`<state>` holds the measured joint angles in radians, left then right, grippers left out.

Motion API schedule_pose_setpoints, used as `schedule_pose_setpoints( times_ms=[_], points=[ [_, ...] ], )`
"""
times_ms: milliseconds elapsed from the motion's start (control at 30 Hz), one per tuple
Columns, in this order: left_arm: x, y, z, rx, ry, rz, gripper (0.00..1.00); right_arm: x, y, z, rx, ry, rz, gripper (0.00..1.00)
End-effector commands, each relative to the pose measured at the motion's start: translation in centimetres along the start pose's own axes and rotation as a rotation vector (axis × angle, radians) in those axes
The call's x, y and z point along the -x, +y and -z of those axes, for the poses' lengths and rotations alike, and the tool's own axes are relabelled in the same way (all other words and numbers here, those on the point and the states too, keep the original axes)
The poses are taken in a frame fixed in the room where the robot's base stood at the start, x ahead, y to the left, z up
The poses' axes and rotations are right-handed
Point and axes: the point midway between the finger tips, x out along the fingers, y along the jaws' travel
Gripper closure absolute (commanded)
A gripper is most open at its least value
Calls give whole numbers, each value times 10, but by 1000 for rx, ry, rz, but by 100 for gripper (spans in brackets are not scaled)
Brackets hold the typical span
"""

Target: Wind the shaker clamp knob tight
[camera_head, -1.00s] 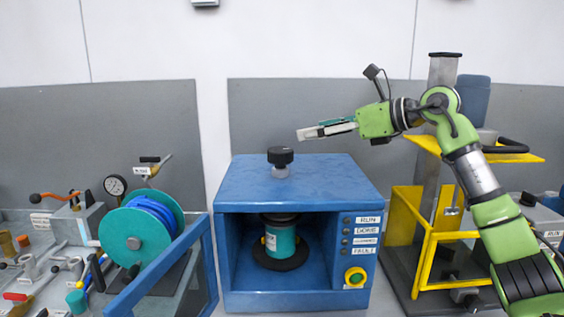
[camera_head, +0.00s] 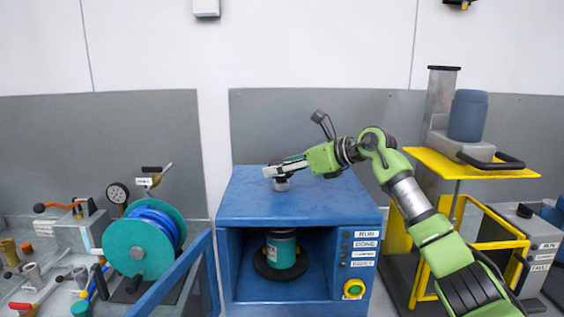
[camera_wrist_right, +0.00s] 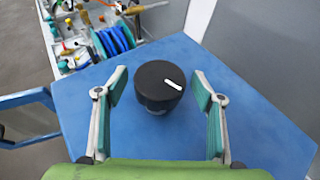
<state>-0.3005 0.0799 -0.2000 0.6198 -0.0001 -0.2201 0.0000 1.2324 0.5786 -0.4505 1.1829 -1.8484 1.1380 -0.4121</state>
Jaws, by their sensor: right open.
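The black round clamp knob (camera_wrist_right: 158,88) with a white mark line stands on top of the blue shaker box (camera_head: 255,205). In the head view the knob (camera_head: 281,184) is mostly hidden behind my right gripper (camera_head: 276,171). My right gripper is open, and in the wrist view its fingers (camera_wrist_right: 160,78) stand on either side of the knob with gaps on both sides. I cannot tell whether the fingertips are level with it. A teal can (camera_head: 281,250) stands upright inside the open box on a dark round base. My left gripper is not in view.
The box's blue door (camera_head: 170,280) is swung open to the left. A teal reel with blue hose (camera_head: 140,245) stands left of it. A yellow-framed stand (camera_head: 470,175) is at the right. The box top around the knob is clear.

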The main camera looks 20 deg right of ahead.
Motion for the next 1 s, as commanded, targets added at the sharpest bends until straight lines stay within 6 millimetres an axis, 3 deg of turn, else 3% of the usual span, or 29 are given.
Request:
schedule_pose_setpoints(
  times_ms=[367,533,1000],
  points=[
    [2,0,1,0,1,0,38,-7,0,1,0,0,1,38],
    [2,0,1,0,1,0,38,-7,0,1,0,0,1,77],
    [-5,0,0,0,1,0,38,-7,1,2,-26,0,77,77]
  ],
)
